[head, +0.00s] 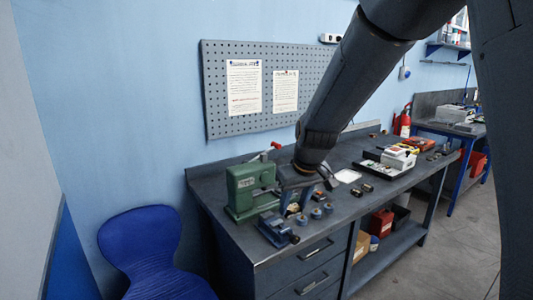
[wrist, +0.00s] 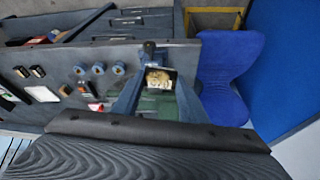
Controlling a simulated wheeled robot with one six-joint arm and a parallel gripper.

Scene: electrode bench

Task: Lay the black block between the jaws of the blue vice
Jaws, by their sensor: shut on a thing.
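The blue vice (head: 275,230) sits at the near left corner of the bench top, its dark handle end pointing to the front right. In the wrist view a dark handle end (wrist: 150,48) shows beyond my fingertips, and the rest of the vice is mostly hidden. My gripper (head: 293,208) is above the bench, close behind and right of the vice in the head view. In the wrist view my gripper (wrist: 158,80) is shut on a small dark-edged block (wrist: 158,79) with a mottled tan face. It looks like the black block, held clear of the vice jaws.
A green press (head: 248,190) with a red-tipped lever stands behind the vice. Several small blue round pieces (head: 316,213) stand right of it. A tray with boxes (head: 398,158) is farther along the bench. A blue chair (head: 155,245) is at the left.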

